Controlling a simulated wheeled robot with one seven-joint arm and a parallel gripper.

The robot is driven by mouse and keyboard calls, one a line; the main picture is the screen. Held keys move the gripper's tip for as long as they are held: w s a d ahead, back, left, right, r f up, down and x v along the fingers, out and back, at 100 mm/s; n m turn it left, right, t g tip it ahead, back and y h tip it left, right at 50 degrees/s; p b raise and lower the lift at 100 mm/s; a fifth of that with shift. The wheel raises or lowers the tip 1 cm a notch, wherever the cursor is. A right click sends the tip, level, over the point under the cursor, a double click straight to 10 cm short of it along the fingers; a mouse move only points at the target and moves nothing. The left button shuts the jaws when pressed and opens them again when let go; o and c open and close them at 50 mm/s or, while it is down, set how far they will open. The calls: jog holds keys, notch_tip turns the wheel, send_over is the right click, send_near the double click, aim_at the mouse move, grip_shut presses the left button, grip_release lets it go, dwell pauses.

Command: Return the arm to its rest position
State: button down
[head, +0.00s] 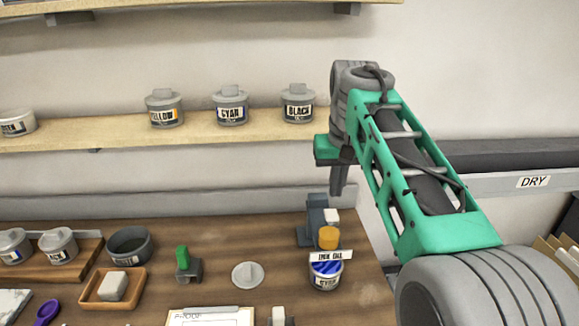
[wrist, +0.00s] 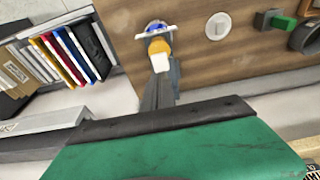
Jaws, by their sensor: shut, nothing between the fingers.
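My gripper (head: 338,180) hangs from the end of my green arm in the head view, fingers pointing down and together. It is shut and empty, in the air above the back right of the wooden table (head: 215,235). In the wrist view my gripper's dark fingers (wrist: 161,88) overlap the grey stand of the ink oil dispenser in the picture. The ink oil dispenser (head: 313,222) stands at the table's right end with an orange part and a label. An open cyan tin (head: 326,274) with blue ink sits under it.
A shelf (head: 60,137) behind holds yellow, cyan and black tins (head: 298,104). A grey lid (head: 248,275), a green-handled tool (head: 183,262) and a wooden tray (head: 112,289) are on the table. A ledge marked DRY (head: 533,182) is at right. Upright coloured folders (wrist: 65,57) show in the wrist view.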

jog(key=s+f+t, duration=0.1)
jog(key=s+f, duration=1.7)
jog(key=s, duration=0.1)
jog(key=shift+s+f, duration=0.15)
